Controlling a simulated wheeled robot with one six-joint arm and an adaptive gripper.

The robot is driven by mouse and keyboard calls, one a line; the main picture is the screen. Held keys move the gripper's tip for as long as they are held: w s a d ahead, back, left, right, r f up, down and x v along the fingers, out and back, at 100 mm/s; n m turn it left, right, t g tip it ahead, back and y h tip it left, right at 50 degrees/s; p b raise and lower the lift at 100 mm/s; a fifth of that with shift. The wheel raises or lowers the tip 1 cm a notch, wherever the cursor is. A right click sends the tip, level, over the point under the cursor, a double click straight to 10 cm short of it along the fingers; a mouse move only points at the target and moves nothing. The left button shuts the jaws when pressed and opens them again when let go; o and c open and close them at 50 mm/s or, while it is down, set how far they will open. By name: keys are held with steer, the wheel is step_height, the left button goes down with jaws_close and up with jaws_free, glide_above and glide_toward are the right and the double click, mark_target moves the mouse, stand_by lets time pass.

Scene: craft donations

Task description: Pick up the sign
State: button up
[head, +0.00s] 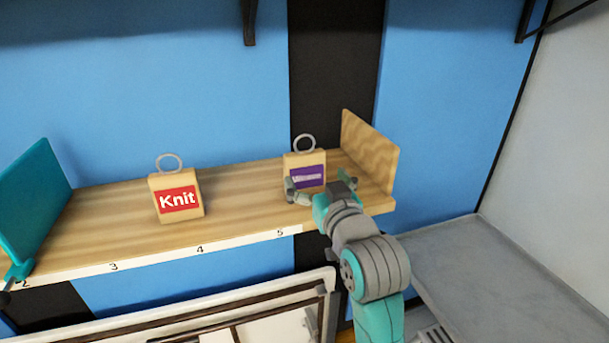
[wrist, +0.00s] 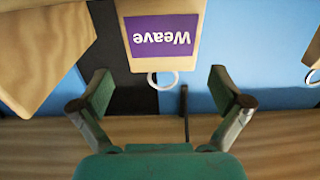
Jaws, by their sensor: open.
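Two wooden block signs with metal rings on top stand on a wooden shelf (head: 235,193). One sign has a red label reading "Knit" (head: 177,200). The other has a purple label, the "Weave" sign (head: 291,161), at the shelf's right end. It appears upside down in the wrist view (wrist: 163,62), its ring hanging toward my gripper. My gripper (head: 320,187) is open and empty, in front of the Weave sign and partly hiding its lower part in the head view. In the wrist view my gripper (wrist: 160,92) has its fingers spread wide, with the sign beyond them.
A wooden end panel (head: 371,150) stands close to the right of the Weave sign. A teal panel (head: 32,205) closes the left end. Numbers run along the shelf's front edge. Below are a white-framed rack (head: 240,302) and a grey surface (head: 480,270).

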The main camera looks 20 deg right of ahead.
mark_target(307, 171)
steer(key=w, duration=0.2)
steer(key=w+f, duration=0.1)
steer(key=w, duration=0.1)
steer(key=shift+a, duration=0.15)
steer(key=shift+w, duration=0.7)
steer(key=shift+c, duration=0.3)
steer(key=c, duration=0.9)
